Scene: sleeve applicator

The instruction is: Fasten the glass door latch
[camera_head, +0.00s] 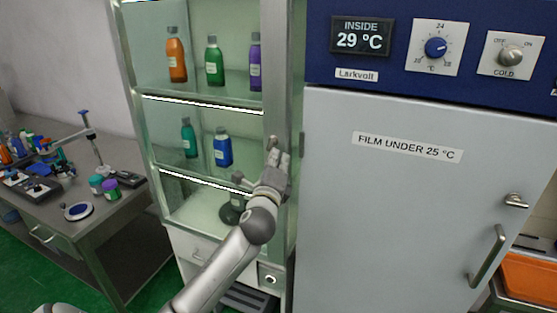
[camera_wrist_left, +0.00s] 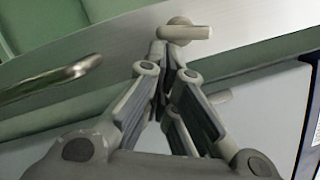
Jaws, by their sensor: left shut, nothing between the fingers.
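The glass door (camera_head: 225,95) of the tall cabinet appears closed, with a pale metal frame strip along its right side. A small pale latch lever (camera_wrist_left: 186,33) on a round pivot lies roughly sideways on this strip in the left wrist view. My left gripper (camera_head: 278,152) is at the door's right edge; its fingers are shut and empty. In the left wrist view the fingertips (camera_wrist_left: 163,50) are just beside the lever's left end; I cannot tell whether they touch it. In the head view the gripper largely hides the latch area. My right gripper is not in view.
A metal handle bar (camera_wrist_left: 50,80) sits left of the latch in the wrist view. The grey incubator door (camera_head: 400,210) stands close right of the cabinet. Bottles such as the blue one (camera_head: 222,148) are behind the glass. A cluttered bench (camera_head: 110,225) is at left.

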